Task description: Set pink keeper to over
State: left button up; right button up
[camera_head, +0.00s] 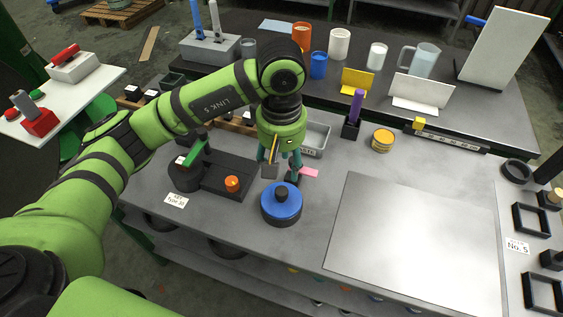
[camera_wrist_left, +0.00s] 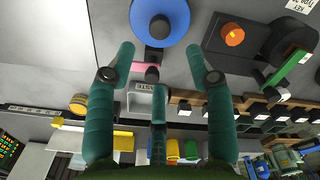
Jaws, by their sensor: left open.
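The pink keeper (camera_head: 309,172) is a small flat bar beside a dark post (camera_head: 293,176), just behind the blue round disc (camera_head: 281,206) with a dark knob. It sticks out to the right of the post in the head view. In the left wrist view the keeper (camera_wrist_left: 128,67) points left from the post and is partly behind a finger. My left gripper (camera_head: 279,160) is open and empty, pointing down above and behind the post. In the wrist view its teal fingers (camera_wrist_left: 160,62) are spread on either side of the post, with a third finger below. Contact cannot be told.
A black base with an orange knob (camera_head: 232,183) and a green-handled part (camera_head: 195,152) stand left of the disc. A grey bin (camera_head: 316,138) and a purple-handled tool (camera_head: 356,106) stand behind. A bare metal plate (camera_head: 415,235) lies to the right.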

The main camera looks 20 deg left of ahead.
aim_at(305, 171)
jog(key=j+z, duration=0.7)
jog(key=z, duration=0.15)
jog(key=k+j+z, duration=0.1)
jog(key=j+z, duration=0.2)
jog(key=z, duration=0.15)
